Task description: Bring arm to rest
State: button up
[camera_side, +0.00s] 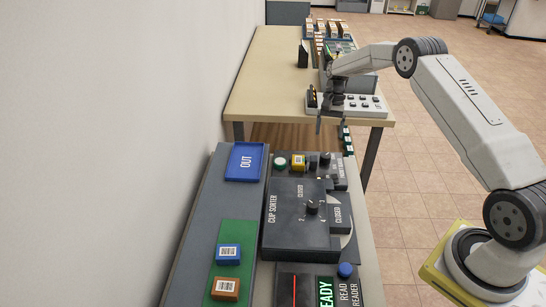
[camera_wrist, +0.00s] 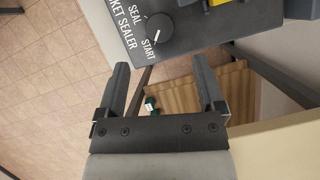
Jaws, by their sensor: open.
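My gripper (camera_side: 320,124) hangs at the end of the bent arm in the side view, above the gap between the near bench and the far table. In the wrist view its two dark fingers stand wide apart (camera_wrist: 160,66), with nothing between them. Past the fingers are the edge of a dark panel marked SEAL and START with a round knob (camera_wrist: 160,28), a wooden surface and the tiled floor. The gripper appears clear of the benches and touches nothing that I can see.
The far table (camera_side: 262,85) carries a white keypad box (camera_side: 365,105) and racks. Its left part is clear.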

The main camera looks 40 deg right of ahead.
jog(key=s+a+r+n+t+h, duration=0.25)
jog(key=s+a+r+n, duration=0.4)
jog(key=a, duration=0.55)
jog(key=s+a+r+n+t, duration=0.1)
jog(key=s+a, duration=0.3)
jog(key=s, duration=0.4)
jog(key=s+a+r+n+t+h, duration=0.1)
jog(key=s+a+n, duration=0.3)
jog(key=s, duration=0.4)
jog(key=shift+s+t, duration=0.15)
jog(key=shift+t, duration=0.2)
